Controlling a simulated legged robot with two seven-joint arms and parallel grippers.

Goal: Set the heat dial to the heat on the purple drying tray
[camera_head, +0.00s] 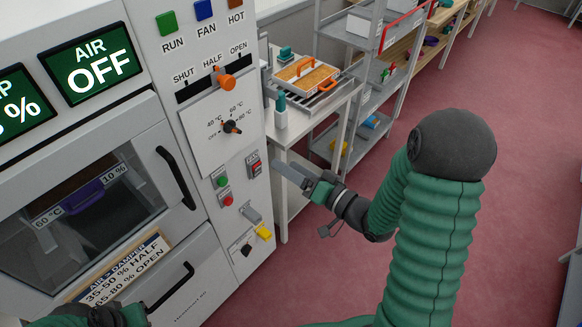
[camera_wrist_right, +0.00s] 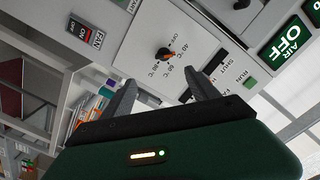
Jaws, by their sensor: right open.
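The heat dial (camera_head: 231,127) is a black knob with an orange mark on a white plate, ringed by OFF, 40, 60 and 80 °C. I cannot tell its exact setting. It also shows in the right wrist view (camera_wrist_right: 165,54), ahead of the fingertips. The purple drying tray (camera_head: 83,196) sits behind the dryer window; its label reads 60 °C and 10 %. My right gripper (camera_head: 292,174) is open and empty, to the right of and below the dial, apart from it; its fingers also show in the wrist view (camera_wrist_right: 165,88). My left gripper (camera_head: 105,315) is partly visible at lower left.
An orange damper lever (camera_head: 225,82) is above the dial. A red fan switch (camera_head: 255,164) and green and red buttons (camera_head: 222,181) are below it. A white side table (camera_head: 312,115) holds an orange-handled tray (camera_head: 303,77) and a bottle (camera_head: 281,112). The red floor is clear at right.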

